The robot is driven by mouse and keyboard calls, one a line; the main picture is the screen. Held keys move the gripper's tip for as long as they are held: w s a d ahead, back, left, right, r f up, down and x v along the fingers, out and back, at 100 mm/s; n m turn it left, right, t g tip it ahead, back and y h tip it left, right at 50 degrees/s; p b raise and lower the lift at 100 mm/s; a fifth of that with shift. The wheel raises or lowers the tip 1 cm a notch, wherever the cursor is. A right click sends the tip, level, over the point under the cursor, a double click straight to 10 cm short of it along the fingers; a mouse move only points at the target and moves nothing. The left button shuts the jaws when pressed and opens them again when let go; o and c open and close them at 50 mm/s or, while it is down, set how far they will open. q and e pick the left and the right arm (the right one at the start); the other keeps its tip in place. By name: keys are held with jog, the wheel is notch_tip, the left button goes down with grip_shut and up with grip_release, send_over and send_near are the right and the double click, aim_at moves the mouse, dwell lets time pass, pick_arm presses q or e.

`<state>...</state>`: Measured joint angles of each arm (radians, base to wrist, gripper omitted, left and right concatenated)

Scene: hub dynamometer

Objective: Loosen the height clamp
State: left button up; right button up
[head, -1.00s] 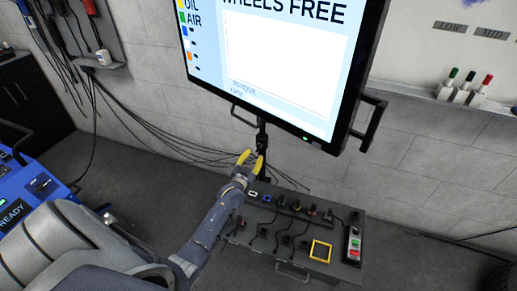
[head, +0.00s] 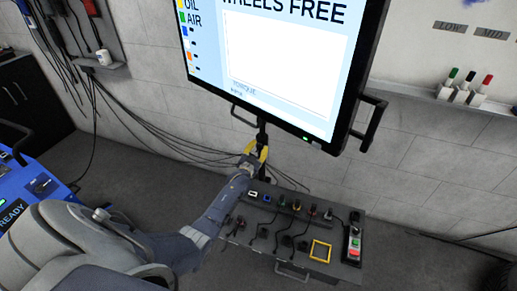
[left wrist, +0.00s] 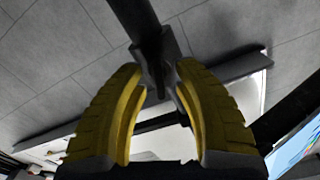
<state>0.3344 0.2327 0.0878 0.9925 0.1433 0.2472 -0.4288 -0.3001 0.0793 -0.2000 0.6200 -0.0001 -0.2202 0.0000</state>
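The dark stand pole (left wrist: 145,25) runs down under the big monitor, with a small dark clamp piece (left wrist: 158,72) on it. The clamp is small and partly hidden in the head view, behind my fingers. My left gripper (head: 256,149) is at the pole just below the monitor. In the left wrist view its two yellow fingers (left wrist: 160,72) are apart, with the clamp piece showing between and just beyond their tips. I cannot tell whether they touch it. My right gripper is not in view.
The monitor (head: 285,65) hangs just above my left gripper. Below is a grey control box (head: 270,236) with switches, cables, a yellow-framed panel (head: 320,251) and a push-button box (head: 353,243). Loose cables (head: 165,135) hang along the wall at left. A blue machine (head: 30,195) stands at left.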

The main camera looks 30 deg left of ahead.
pick_arm(q)
jog(key=shift+o, duration=0.2)
grip_shut()
jog(key=shift+n, duration=0.8)
jog(key=shift+c, duration=0.2)
grip_release()
jog(key=shift+s, duration=0.1)
jog(key=v, duration=1.1)
jog(key=shift+s, duration=0.4)
